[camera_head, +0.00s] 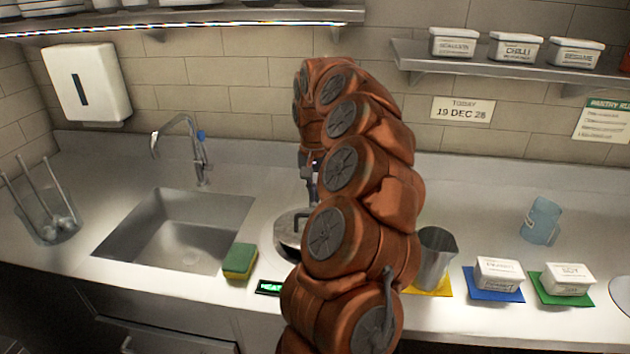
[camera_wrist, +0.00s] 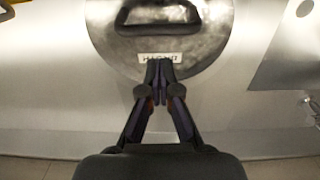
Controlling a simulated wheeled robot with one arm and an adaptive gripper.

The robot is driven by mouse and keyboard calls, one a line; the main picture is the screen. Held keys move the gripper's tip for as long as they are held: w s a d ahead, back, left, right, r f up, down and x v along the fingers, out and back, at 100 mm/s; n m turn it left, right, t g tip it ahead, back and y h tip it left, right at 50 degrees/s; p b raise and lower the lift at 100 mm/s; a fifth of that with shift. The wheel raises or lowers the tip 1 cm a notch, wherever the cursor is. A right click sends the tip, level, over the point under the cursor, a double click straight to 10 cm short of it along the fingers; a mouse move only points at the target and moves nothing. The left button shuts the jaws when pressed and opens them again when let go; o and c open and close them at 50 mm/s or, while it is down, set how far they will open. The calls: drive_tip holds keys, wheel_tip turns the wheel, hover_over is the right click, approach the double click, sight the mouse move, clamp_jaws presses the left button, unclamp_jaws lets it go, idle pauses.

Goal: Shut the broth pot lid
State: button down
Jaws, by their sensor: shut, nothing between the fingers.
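The broth pot lid (camera_wrist: 115,42) is a round grey metal disc in the wrist view, with a bar handle (camera_wrist: 158,28) and an upside-down white label (camera_wrist: 158,57). In the head view the lid (camera_head: 287,229) shows only partly, to the left of my arm, within a pale round rim (camera_head: 268,246). My gripper (camera_wrist: 161,68) is shut and empty, its fingertips over the lid's edge by the label. I cannot tell whether they touch it. In the head view my gripper (camera_head: 311,196) is partly hidden. I cannot tell how far the lid is tilted.
A sink (camera_head: 175,230) with a faucet (camera_head: 195,150) lies left, with a sponge (camera_head: 240,260) beside it. Right of my arm stand a metal jug (camera_head: 435,258), two white tubs (camera_head: 498,272) (camera_head: 568,279) on coloured mats and a blue cup (camera_head: 541,220). Shelves hang above.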

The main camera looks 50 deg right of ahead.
drive_tip(key=shift+s+a+f+p, duration=0.4)
drive_tip(key=shift+s+a+f, duration=0.15)
drive_tip(key=shift+a+f, duration=0.3)
drive_tip(key=shift+f, duration=0.1)
drive_tip(key=f+b, duration=0.1)
drive_tip(key=b, duration=0.2)
drive_tip(key=shift+s+a+f+h+b, duration=0.1)
drive_tip(key=shift+a+f+h+b, duration=0.05)
drive_tip(key=shift+h+b, duration=0.2)
drive_tip(key=b, duration=0.2)
drive_tip(key=a+f+t+h+b, duration=0.1)
drive_tip(key=b, duration=0.2)
drive_tip(key=s+f+b, duration=0.1)
drive_tip(key=b, duration=0.2)
drive_tip(key=shift+a+f+t+h, duration=0.25)
drive_tip(key=shift+a+t, duration=0.05)
drive_tip(key=shift+r, duration=0.15)
